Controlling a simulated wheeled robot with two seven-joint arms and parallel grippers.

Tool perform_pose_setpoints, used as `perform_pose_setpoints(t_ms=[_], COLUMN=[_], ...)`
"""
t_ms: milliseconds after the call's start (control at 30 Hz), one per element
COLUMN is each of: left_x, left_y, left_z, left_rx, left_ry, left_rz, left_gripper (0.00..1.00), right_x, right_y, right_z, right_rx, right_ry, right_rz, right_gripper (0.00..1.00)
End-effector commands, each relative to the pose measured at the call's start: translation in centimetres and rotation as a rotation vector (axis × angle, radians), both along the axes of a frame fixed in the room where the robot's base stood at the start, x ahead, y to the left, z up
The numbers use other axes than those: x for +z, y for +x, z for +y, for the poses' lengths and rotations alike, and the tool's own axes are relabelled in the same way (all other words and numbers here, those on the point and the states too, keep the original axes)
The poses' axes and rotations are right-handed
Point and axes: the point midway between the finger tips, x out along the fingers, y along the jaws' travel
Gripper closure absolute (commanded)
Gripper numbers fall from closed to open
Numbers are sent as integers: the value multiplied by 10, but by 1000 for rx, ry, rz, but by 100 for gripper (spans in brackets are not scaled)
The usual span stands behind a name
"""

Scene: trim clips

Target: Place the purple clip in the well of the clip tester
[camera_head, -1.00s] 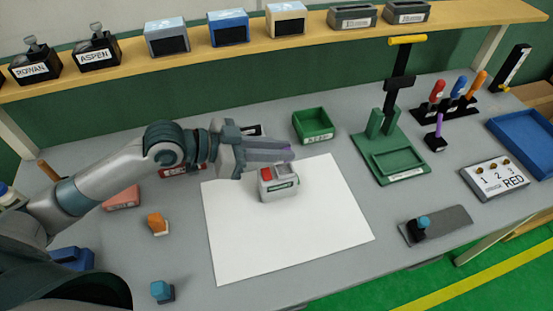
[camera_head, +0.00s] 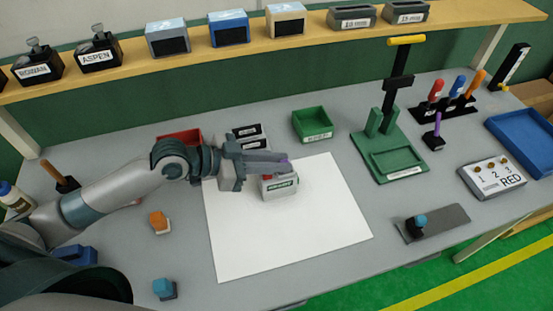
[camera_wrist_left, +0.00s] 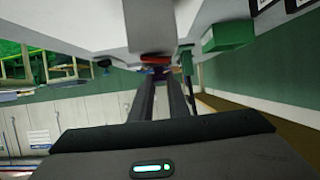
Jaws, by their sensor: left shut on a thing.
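My right gripper is out of view.
The white sheet (camera_head: 300,240) is clear in front of the tester. A green bin (camera_head: 312,125) and a green press stand (camera_head: 400,160) stand behind and to the right. Orange (camera_head: 158,222) and blue (camera_head: 163,288) stamp-like pieces sit at left. A grey plate (camera_head: 445,222) lies at right.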

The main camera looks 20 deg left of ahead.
Motion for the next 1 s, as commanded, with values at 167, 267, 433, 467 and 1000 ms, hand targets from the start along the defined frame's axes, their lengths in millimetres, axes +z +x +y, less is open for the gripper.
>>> perform_pose_setpoints(t_ms=[167, 267, 433, 467, 1000], left_x=[0, -3, -2, -2, 3], left_y=[0, 0, 0, 0, -6], left_z=[0, 0, 0, 0, 11], left_rx=[0, 0, 0, 0, 1], left_ry=[0, 0, 0, 0, 3], left_rz=[0, 0, 0, 0, 0], left_gripper=[100, 100, 66, 66, 66], right_x=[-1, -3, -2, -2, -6], right_y=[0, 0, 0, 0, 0], right_z=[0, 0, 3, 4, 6], right_rx=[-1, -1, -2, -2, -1], right_ry=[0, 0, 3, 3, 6], right_rz=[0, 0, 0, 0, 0], right_gripper=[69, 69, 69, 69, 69])
